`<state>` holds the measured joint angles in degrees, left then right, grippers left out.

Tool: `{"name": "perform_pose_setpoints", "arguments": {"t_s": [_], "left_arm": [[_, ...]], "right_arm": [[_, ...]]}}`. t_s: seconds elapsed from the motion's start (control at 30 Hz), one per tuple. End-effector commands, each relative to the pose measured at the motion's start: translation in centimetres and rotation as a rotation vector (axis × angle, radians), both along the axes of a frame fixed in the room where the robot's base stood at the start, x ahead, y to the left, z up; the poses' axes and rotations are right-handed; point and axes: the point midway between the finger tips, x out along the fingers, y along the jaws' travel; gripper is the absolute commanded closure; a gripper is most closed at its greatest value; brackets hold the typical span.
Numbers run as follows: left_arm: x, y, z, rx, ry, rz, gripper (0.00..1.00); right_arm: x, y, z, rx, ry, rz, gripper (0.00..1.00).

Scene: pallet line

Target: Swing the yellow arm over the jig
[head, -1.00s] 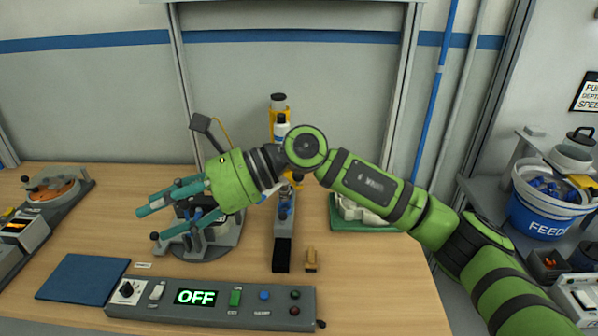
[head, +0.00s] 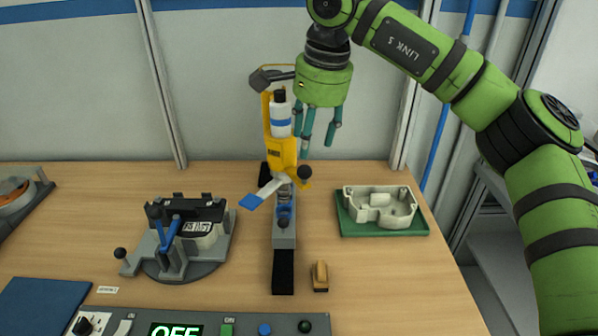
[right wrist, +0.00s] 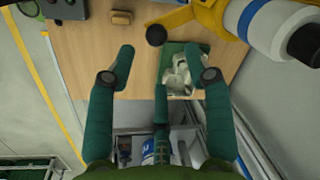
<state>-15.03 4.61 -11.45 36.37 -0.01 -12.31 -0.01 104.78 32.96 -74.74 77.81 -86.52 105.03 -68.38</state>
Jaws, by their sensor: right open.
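The yellow arm (head: 283,150) stands on a grey column at the middle of the bench and carries a white bottle with a blue band. A black ball knob (head: 304,173) sticks out at its right side. The jig (head: 175,250), a grey round base with a black clamp and blue lever, stands to the left, apart from the arm. My right gripper (head: 317,143) hangs fingers down, open and empty, just right of the yellow arm. In the right wrist view, the yellow arm (right wrist: 205,12) and its knob (right wrist: 156,35) lie beyond the spread fingers (right wrist: 160,55). My left gripper is not in view.
A pale casting (head: 380,207) sits on a green mat (head: 390,228) at the right. A small brown block (head: 320,276) lies near the column foot. The control panel (head: 245,326) along the front reads OFF. A blue mat (head: 40,305) lies front left.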

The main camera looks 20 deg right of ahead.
Motion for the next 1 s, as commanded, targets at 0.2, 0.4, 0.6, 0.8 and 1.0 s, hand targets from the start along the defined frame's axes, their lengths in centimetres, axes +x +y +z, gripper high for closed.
{"name": "perform_pose_setpoints", "arguments": {"t_s": [0.2, 0.4, 0.6, 0.8, 1.0], "left_arm": [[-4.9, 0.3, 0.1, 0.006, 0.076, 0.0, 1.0], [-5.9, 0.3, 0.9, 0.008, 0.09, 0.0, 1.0], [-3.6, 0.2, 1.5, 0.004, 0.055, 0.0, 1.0], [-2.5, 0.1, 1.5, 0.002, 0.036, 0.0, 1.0], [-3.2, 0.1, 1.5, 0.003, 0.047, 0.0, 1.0]], "right_arm": [[0.3, 0.1, -1.9, 0.001, 0.004, 0.0, 0.48], [0.7, 0.5, -4.9, 0.003, 0.003, 0.002, 0.48], [1.1, 0.6, -6.8, 0.003, 0.0, 0.001, 0.48], [1.2, 0.7, -7.1, 0.004, -0.001, 0.001, 0.48], [1.2, 0.7, -7.1, 0.004, -0.001, 0.001, 0.88]]}}
